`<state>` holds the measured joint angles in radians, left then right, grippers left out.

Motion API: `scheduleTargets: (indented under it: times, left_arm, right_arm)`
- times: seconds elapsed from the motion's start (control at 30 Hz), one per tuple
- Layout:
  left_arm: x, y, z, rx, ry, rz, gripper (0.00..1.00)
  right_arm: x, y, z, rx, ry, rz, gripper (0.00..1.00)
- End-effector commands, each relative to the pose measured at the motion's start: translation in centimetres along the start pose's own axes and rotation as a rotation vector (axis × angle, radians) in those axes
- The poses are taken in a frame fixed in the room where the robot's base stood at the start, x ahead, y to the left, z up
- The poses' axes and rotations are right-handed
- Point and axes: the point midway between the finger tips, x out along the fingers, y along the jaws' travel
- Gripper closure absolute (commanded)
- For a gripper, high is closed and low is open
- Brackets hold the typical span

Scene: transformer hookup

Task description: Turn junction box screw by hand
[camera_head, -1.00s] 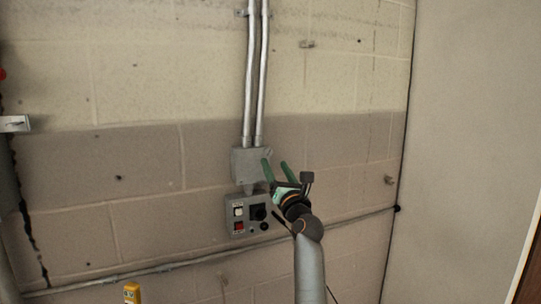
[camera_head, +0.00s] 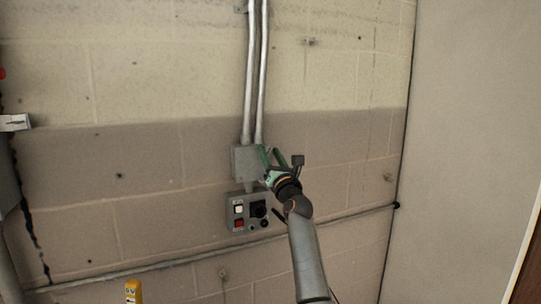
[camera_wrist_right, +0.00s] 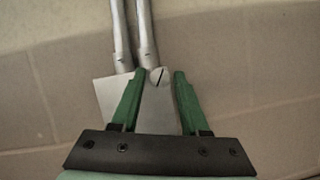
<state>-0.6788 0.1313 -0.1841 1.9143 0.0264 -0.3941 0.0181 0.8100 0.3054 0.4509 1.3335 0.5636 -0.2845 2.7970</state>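The grey junction box (camera_head: 243,161) is fixed to the wall at the lower end of two vertical conduits. In the right wrist view the box (camera_wrist_right: 152,112) fills the space between my fingers, and its round slotted screw (camera_wrist_right: 157,76) shows at its upper right corner. The slot runs at a slant. My right gripper (camera_head: 270,155) is at the right side of the box. In the wrist view the right gripper (camera_wrist_right: 155,76) is open, one green finger on each side of the screw, with clear gaps. Whether the fingertips touch the box cannot be told. My left gripper is not in view.
A grey control box (camera_head: 249,212) with white and red switches and a black knob hangs below the junction box. A horizontal conduit (camera_head: 180,259) runs along the lower wall. A yellow object (camera_head: 133,291) stands at the bottom left. The wall right of my arm is clear.

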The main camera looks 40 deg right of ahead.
Motion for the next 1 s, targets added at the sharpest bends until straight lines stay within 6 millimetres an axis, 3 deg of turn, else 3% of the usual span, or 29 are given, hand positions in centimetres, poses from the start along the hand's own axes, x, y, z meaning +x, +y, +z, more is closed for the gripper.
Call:
scheduleTargets:
  times: [0.07,0.37,1.0]
  left_arm:
    - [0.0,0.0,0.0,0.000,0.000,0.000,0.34]
    - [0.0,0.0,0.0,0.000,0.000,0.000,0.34]
    - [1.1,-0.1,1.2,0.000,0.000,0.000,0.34]
  right_arm:
    - [0.0,0.0,0.0,0.000,0.000,0.000,0.66]
    - [0.0,0.0,0.0,0.000,0.000,0.000,0.99]
    - [-0.1,-0.2,-0.3,-0.084,-0.001,0.033,1.00]
